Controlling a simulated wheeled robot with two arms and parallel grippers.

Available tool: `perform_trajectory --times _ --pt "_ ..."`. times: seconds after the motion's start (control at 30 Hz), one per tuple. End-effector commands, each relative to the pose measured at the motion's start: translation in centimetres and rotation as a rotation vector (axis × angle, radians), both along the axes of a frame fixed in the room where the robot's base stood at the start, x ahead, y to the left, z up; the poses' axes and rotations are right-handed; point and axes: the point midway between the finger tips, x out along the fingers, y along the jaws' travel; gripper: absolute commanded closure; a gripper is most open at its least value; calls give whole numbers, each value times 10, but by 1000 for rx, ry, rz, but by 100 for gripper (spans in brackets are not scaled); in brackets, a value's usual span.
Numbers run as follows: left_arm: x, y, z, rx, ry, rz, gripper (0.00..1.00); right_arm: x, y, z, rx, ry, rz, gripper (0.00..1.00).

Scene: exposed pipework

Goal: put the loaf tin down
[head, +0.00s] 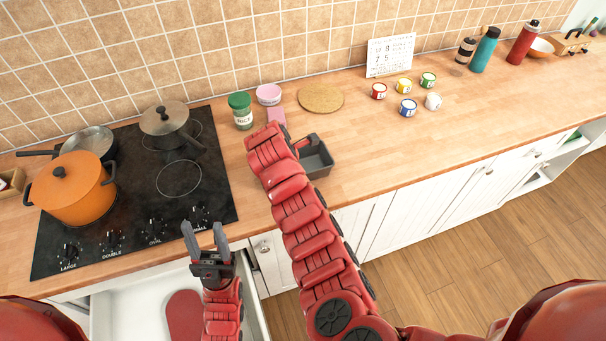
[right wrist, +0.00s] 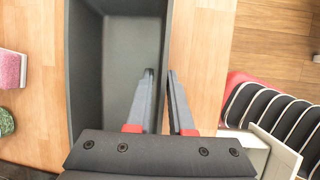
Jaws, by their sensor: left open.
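The loaf tin (head: 318,162) is dark grey and rectangular. In the head view it is over the wooden counter right of the hob, partly hidden by my right arm. In the right wrist view the tin (right wrist: 130,50) lies under my right gripper (right wrist: 160,76). One finger is inside the tin and one outside its right wall, and the jaws are shut on that wall. I cannot tell whether the tin's base touches the counter. My left gripper (head: 204,230) is open and empty, above the front edge by the hob and the open drawer.
A green-lidded jar (head: 240,110), a pink tub (head: 268,94), a pink block (head: 276,116) and a round cork mat (head: 321,97) stand behind the tin. Several small pots are further right. The counter (head: 370,145) right of the tin is clear. An orange pot (head: 75,190) is on the hob.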

Motion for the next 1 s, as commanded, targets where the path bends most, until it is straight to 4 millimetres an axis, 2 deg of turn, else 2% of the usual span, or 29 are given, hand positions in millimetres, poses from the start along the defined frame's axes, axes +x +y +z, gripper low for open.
perform_trajectory --times 0.07,0.33,0.53,0.67,0.77,0.83,1.0 --pt "0 0 0 0 0 0 50 0 0 0 0 0 0 67" --pt "0 0 0 0 0 0 50 0 0 1 0 0 0 67" --pt "0 0 -6 0 0 0 50 -1 5 12 2 -4 1 67" --pt "0 0 -14 0 0 0 50 -7 13 32 3 -6 3 67" --pt "0 0 -16 0 0 0 50 -13 23 58 2 -6 4 67" --pt "0 0 -8 0 0 0 50 -17 27 73 -3 1 3 67" --pt "0 0 -6 0 0 0 50 -22 36 97 2 -3 0 67"
